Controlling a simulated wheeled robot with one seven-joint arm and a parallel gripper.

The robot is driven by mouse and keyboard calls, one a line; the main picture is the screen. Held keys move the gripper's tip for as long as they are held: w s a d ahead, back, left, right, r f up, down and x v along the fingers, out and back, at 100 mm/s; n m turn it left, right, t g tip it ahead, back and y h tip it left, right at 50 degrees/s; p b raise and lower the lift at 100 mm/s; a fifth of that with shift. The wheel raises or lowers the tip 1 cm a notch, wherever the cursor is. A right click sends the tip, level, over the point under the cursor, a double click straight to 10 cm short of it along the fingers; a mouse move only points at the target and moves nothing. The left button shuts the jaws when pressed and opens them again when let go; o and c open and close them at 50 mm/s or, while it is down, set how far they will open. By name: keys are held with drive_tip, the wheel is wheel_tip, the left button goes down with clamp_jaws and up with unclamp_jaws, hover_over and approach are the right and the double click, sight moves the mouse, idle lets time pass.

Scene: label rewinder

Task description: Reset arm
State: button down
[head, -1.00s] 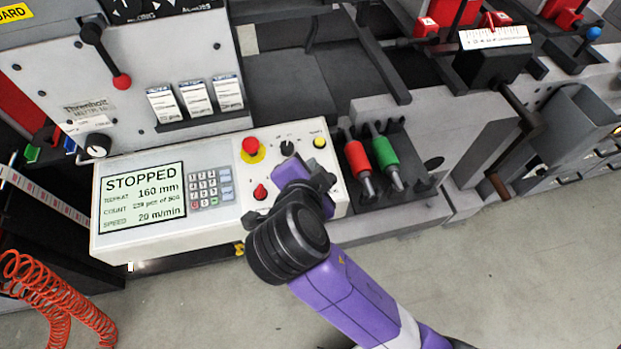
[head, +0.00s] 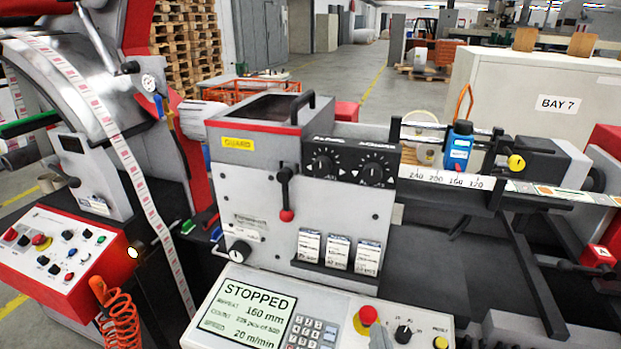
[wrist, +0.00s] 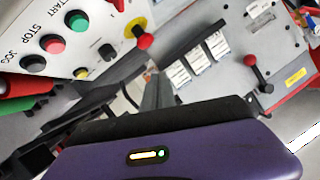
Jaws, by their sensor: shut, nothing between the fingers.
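My gripper (wrist: 156,88) shows in the wrist view as narrow grey fingers, shut and empty, beyond my purple wrist housing. The fingers point toward the machine front and I see no contact. In the head view most of my arm is out of frame; a small grey shape at the bottom edge, by the red button, may be part of it. The control panel (head: 205,341) has a screen (head: 240,315) reading STOPPED, 160 mm and 20 m/min. Its keypad (head: 308,334) and red button (head: 368,315) are partly cut off or close to the lower edge.
A lever with a red knob (head: 286,214) stands on the grey machine front; it also shows in the wrist view (wrist: 267,88). Label cards (head: 338,251) sit below two dials. A red-sided button panel (head: 60,250) is at left, a blue unit (head: 458,150) at right.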

drive_tip(key=s+d+f+n, duration=0.1)
drive_tip(key=s+d+n, duration=0.1)
drive_tip(key=s, duration=0.8)
drive_tip(key=s+d+f+n+y+b, duration=0.1)
drive_tip(key=s+d+f+n, duration=0.1)
drive_tip(key=s, duration=0.8)
drive_tip(key=s+d+f+n, duration=0.2)
drive_tip(key=s+d, duration=0.2)
drive_tip(key=s, duration=0.7)
drive_tip(key=shift+d+y+b, duration=0.2)
drive_tip(key=shift+y+b, duration=0.1)
drive_tip(key=shift+b, duration=0.1)
